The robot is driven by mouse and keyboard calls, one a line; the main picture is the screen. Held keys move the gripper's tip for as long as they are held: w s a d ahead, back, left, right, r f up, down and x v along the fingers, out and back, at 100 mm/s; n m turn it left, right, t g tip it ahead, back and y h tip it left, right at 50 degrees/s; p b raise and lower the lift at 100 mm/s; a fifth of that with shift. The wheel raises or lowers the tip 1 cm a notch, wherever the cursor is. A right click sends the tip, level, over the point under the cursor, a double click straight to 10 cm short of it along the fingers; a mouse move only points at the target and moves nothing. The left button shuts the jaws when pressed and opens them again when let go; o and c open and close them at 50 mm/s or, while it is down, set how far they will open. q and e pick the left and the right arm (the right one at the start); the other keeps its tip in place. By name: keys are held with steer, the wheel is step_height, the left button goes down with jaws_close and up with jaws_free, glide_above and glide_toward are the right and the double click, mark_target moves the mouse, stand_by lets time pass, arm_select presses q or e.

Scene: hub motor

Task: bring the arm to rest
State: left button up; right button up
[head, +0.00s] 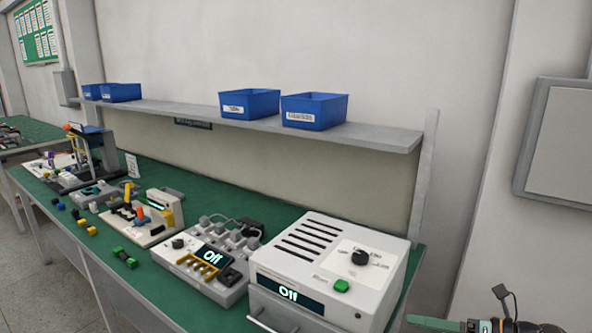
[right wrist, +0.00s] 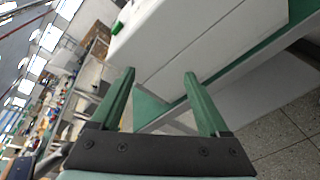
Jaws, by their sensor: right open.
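My right gripper (head: 436,323) shows at the bottom right of the head view, past the right end of the green bench. In the right wrist view its two green fingers (right wrist: 160,98) stand wide apart with nothing between them. The side of a large white box-shaped machine (right wrist: 200,40) is beyond the fingertips, apart from them as far as I can tell. In the head view that white machine (head: 335,270) has a knob, a green button and a display reading "Off". My left gripper is not in view.
The green bench (head: 185,180) carries several devices, among them a white unit (head: 205,262) with yellow parts. A grey shelf (head: 380,136) above holds several blue bins (head: 315,110). A grey wall panel (head: 562,140) hangs at right. Bare floor (right wrist: 285,140) shows beside the bench.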

steer(key=s+d+f+m+h, duration=0.3)
steer(key=s+f+m+h, duration=0.1)
steer(key=s+f+m, duration=0.4)
steer(key=s+d+f+m+h, duration=0.35)
steer(key=s+f+m, duration=0.4)
steer(key=m, duration=0.25)
steer(key=s+d+f+m+h, duration=0.3)
steer(key=s+f+m+h, duration=0.1)
steer(key=s+f+m, duration=0.4)
steer(key=s+a+r+m+p, duration=0.1)
steer(key=a+m, duration=0.4)
steer(key=a, duration=0.4)
steer(key=s+a+r+m+t+y+p, duration=0.1)
steer(key=a+m, duration=0.3)
steer(key=a, duration=0.6)
steer(key=shift+s+m+p, duration=0.2)
steer(key=shift+m+p, duration=0.2)
steer(key=shift+p, duration=0.15)
steer(key=shift+a+y, duration=0.1)
steer(key=shift+y, duration=0.15)
